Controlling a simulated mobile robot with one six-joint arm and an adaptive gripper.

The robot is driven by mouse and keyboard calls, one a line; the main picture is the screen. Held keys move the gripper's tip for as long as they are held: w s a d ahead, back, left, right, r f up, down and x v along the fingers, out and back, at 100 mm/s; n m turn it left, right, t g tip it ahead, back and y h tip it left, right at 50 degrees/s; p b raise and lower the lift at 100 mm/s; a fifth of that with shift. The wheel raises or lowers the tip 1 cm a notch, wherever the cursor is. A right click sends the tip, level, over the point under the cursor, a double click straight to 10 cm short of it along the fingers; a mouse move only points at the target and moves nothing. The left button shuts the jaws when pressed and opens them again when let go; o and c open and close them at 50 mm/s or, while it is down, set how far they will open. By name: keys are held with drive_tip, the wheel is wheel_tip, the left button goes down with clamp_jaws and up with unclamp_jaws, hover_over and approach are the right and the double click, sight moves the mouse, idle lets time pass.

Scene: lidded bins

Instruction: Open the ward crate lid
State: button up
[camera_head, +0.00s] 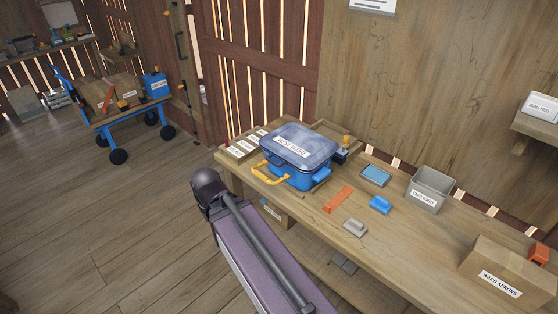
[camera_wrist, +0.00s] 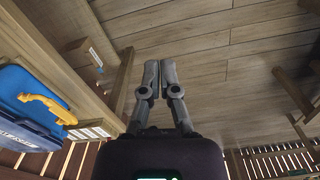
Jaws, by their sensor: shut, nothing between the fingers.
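The ward crate (camera_head: 313,180) is a blue box on the workbench, left of the bench's middle. Its grey-blue lid (camera_head: 300,138) lies down over the top and carries a white label. A yellow handle (camera_head: 270,176) sticks out at the crate's front left. In the wrist view the crate (camera_wrist: 25,95) is at the left edge with its yellow handle (camera_wrist: 48,107). My gripper (camera_wrist: 160,65) is shut and empty, its fingers side by side, apart from the crate and to the right of it in that view. The gripper's fingers cannot be made out in the head view.
The bench (camera_head: 330,225) also holds an orange block (camera_head: 338,199), a blue brush-like item (camera_head: 380,204), a grey one (camera_head: 355,228), a grey bin (camera_head: 430,188) and a cardboard box (camera_head: 507,270). A blue cart (camera_head: 120,105) stands far left. The floor (camera_head: 90,220) left of the bench is clear.

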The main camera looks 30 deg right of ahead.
drive_tip(key=o, duration=0.6)
drive_tip(key=shift+w+d+f, duration=0.2)
drive_tip(key=shift+w, duration=0.05)
drive_tip(key=shift+o, duration=0.2)
drive_tip(key=m+g+h+b, duration=0.1)
drive_tip(key=g+h+b, duration=0.2)
drive_tip(key=h+b, duration=1.5)
approach(273, 163)
drive_tip(key=w+a+r+y+b, duration=0.2)
drive_tip(key=a, duration=0.1)
drive_tip(key=shift+s+r, duration=0.1)
drive_tip(key=shift+s, duration=0.1)
drive_tip(key=shift+d, duration=0.1)
drive_tip(key=b+x, duration=0.1)
drive_tip(key=x, duration=0.5)
drive_tip(key=b+x, duration=0.1)
drive_tip(key=x, duration=0.6)
drive_tip(key=shift+s+d+f, duration=0.15)
drive_tip(key=shift+d+f, duration=0.05)
drive_tip(key=shift+f, duration=0.05)
